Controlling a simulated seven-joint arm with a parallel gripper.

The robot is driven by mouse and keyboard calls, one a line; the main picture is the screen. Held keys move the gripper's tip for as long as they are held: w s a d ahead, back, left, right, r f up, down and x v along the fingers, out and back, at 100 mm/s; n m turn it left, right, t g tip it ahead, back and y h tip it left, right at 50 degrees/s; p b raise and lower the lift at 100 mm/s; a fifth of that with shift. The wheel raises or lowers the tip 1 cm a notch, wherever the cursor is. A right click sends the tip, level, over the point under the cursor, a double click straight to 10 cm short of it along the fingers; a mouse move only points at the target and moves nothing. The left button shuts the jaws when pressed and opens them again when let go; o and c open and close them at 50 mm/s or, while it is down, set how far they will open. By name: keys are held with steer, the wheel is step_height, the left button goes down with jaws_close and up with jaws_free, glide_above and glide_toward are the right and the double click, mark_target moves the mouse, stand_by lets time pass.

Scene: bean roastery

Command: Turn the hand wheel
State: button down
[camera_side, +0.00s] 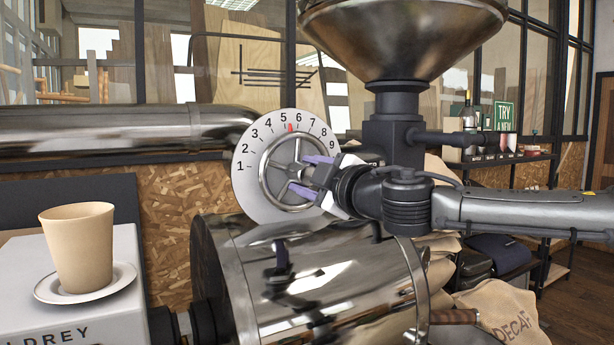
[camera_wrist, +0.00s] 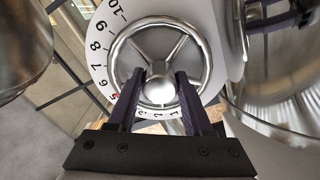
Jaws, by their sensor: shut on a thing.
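The hand wheel (camera_side: 263,176) is a silver ring with spokes, set on a round white dial plate (camera_side: 244,185) with numbers. A small red mark (camera_side: 290,128) shows on the dial between 5 and 6. My gripper (camera_side: 306,175) reaches in from the right, its purple fingers at the wheel's middle and right part. In the wrist view the wheel (camera_wrist: 158,21) fills the upper middle, and my gripper's two dark fingers (camera_wrist: 161,78) stand on either side of its central part. They are shut on the wheel; the exact contact is partly hidden.
A steel drum (camera_side: 330,285) lies below the wheel, and a funnel hopper (camera_side: 405,40) stands above my wrist. A shiny pipe (camera_side: 95,135) runs behind at the left. A tan cup (camera_side: 78,245) on a saucer (camera_side: 122,280) stands on a white box at the left.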

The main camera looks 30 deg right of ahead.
steer(key=n, duration=0.3)
steer(key=shift+n, duration=2.2)
steer(key=shift+c, duration=1.5)
jaws_free()
steer(key=shift+s, duration=0.15)
steer(key=s, duration=1.3)
steer(key=shift+s, duration=0.3)
